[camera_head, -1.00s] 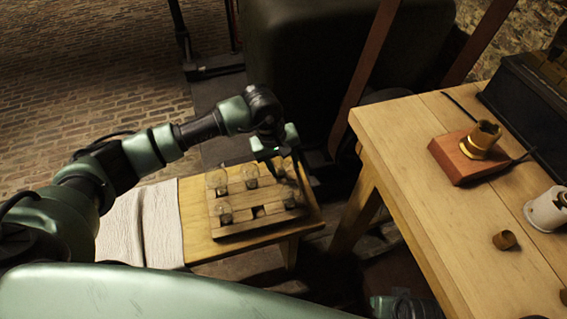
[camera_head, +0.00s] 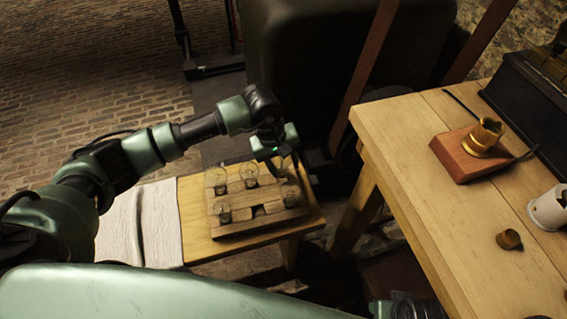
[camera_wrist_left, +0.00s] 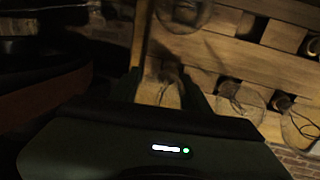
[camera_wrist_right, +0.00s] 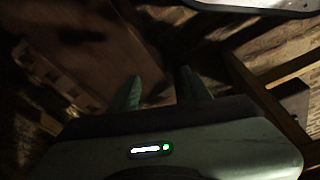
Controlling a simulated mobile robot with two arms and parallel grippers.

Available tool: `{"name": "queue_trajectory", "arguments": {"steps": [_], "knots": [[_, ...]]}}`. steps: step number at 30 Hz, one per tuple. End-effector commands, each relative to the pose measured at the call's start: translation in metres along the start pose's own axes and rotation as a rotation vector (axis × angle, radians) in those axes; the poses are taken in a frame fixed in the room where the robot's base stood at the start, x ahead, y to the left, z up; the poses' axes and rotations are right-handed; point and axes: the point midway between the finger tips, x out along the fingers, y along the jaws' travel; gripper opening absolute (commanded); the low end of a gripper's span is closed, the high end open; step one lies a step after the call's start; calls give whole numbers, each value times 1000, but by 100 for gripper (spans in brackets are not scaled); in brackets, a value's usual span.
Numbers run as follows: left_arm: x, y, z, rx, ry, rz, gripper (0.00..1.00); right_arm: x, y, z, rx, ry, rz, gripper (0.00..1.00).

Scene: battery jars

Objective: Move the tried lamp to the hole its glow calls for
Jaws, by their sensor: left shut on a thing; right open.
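The wooden rack (camera_head: 240,226) stands on a small low table and holds several clear glass lamps, such as a front left lamp (camera_head: 224,210) and a back lamp (camera_head: 250,171). A dark empty hole (camera_head: 258,211) shows in its front row. My left gripper (camera_head: 284,163) points down over the rack's back right part. In the left wrist view its fingers (camera_wrist_left: 170,88) are shut on a lamp (camera_wrist_left: 160,92), which is dim and partly hidden; I cannot tell whether it is seated in a hole. No lamp visibly glows. My right gripper (camera_wrist_right: 160,88) is open and empty, away from the rack.
A workbench (camera_head: 420,150) at right carries a brass socket (camera_head: 484,136) on a red-brown block (camera_head: 458,160), a white jar (camera_head: 548,208) and a small brass piece (camera_head: 509,240). A white cloth (camera_head: 135,225) lies left of the rack. A gap separates the two tables.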

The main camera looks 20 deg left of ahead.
Motion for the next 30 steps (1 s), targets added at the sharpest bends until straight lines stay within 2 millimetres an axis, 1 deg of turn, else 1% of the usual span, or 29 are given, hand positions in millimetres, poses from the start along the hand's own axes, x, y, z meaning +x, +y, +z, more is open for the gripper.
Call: {"name": "queue_trajectory", "arguments": {"steps": [1, 12, 24, 30], "knots": [[0, 0, 0, 0, 0, 0, 0, -3, 1, -2, 1, 6, 2, 48], [2, 0, 0, 0, 0, 1, 0, -10, -4, 3, -2, -4, -6, 48], [3, -1, 0, 0, 0, 1, 0, -19, -8, 5, -3, -6, -13, 48], [4, -1, 0, 0, 0, 1, 0, -25, -9, 3, -3, 5, -16, 48]]}}
